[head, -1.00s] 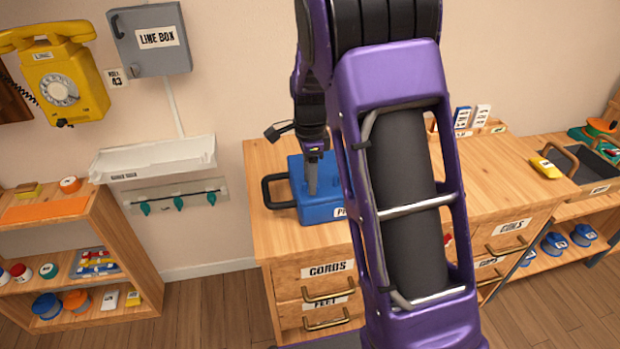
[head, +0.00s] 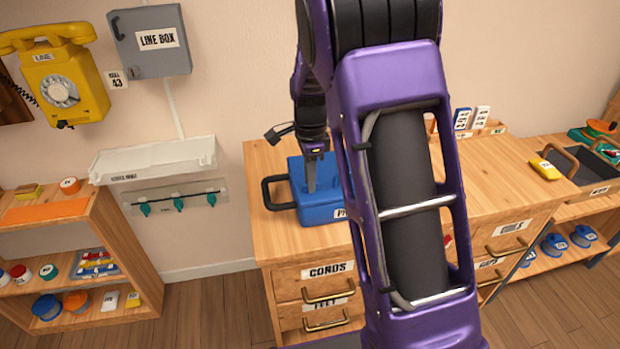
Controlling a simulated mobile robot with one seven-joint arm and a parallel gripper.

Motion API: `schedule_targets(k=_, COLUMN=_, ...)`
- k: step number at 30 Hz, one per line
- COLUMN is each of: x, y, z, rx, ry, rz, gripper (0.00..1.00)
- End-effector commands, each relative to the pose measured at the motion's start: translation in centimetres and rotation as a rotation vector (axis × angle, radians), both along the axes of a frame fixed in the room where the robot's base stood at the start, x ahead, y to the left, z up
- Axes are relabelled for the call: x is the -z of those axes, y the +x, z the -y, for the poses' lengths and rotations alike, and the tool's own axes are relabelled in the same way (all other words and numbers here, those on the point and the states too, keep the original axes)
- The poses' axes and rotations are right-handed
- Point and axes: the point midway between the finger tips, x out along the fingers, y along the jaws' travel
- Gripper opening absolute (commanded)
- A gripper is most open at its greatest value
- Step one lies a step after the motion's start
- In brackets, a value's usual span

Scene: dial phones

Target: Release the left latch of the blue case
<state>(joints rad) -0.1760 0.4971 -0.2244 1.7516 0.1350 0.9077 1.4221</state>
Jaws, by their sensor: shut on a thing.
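The blue case (head: 322,213) sits on the wooden cabinet top, with its dark handle (head: 272,192) sticking out to the left. My gripper (head: 311,188) points down over the case, its fingers at the case's upper part. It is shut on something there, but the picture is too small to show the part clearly. The left latch cannot be made out. My purple arm hides the right side of the case.
The cabinet top (head: 268,228) has bare wood left of the case and right of my arm. A white wall shelf (head: 150,160) hangs to the left. A small dark camera-like part (head: 279,132) juts out beside my wrist. A yellow item (head: 545,169) lies at the far right.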

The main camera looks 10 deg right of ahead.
Motion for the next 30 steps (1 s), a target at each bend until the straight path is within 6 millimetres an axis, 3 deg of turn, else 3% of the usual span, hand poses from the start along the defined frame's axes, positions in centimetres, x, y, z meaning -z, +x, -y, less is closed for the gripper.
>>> schedule_targets(k=8, x=-0.15, y=0.0, z=0.05, rx=-0.174, ry=0.0, rz=0.0, gripper=0.0)
schedule_targets(k=30, x=-0.13, y=0.04, z=0.07, rx=-0.872, ry=-0.001, rz=0.001, gripper=0.0)
